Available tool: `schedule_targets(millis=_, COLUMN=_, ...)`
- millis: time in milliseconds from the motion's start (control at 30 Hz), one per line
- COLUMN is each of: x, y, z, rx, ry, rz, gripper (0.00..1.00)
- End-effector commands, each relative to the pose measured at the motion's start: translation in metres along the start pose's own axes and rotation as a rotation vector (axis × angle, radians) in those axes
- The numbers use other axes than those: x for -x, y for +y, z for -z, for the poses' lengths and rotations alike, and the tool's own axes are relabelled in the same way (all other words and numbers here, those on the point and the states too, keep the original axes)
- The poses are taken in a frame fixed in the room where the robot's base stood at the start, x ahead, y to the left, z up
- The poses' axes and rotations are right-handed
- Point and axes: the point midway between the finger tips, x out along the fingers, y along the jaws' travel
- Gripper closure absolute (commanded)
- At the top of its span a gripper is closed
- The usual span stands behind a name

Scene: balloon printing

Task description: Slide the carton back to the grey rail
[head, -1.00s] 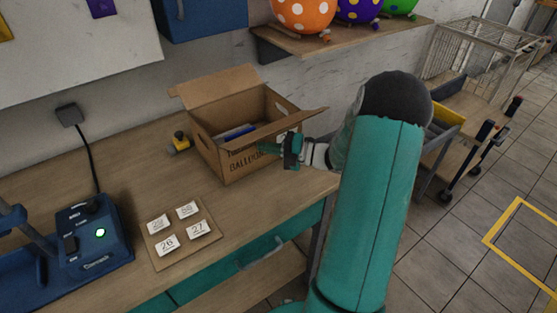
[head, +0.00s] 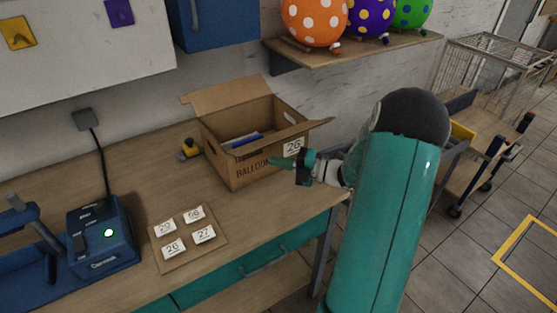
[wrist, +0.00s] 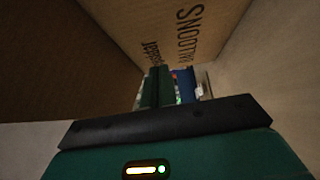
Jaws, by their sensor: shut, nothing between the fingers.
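The open brown carton (head: 222,155) stands on the wooden bench with flaps raised. It has "BALLOON" lettering and a white 26 label (head: 292,147) on its front face, and blue items inside. My gripper (head: 276,162) is shut and empty, its green fingers in front of the carton's lettered face, below the label. I cannot tell whether the tips touch it. In the wrist view the shut fingers (wrist: 163,88) point past a lettered cardboard face (wrist: 165,30). I cannot make out a grey rail in either view.
A card with several numbered tags (head: 188,238) lies in front of the carton. A blue machine (head: 102,240) with a green light is at left. A small yellow-black object (head: 190,149) sits left of the carton. A balloon shelf (head: 350,50) hangs on the wall behind. A cart stands right.

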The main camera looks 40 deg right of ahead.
Motion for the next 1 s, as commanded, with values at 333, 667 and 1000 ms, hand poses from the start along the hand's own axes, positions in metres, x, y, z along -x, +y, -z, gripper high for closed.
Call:
schedule_targets(millis=333, x=0.055, y=0.0, z=-0.001, rx=0.0, ry=-0.001, rz=0.0, gripper=1.0)
schedule_targets(millis=667, x=0.096, y=0.0, z=-0.001, rx=0.001, ry=0.001, rz=0.0, gripper=1.0)
schedule_targets(millis=1000, x=0.091, y=0.003, z=0.005, rx=0.034, ry=0.028, rz=0.019, gripper=1.0)
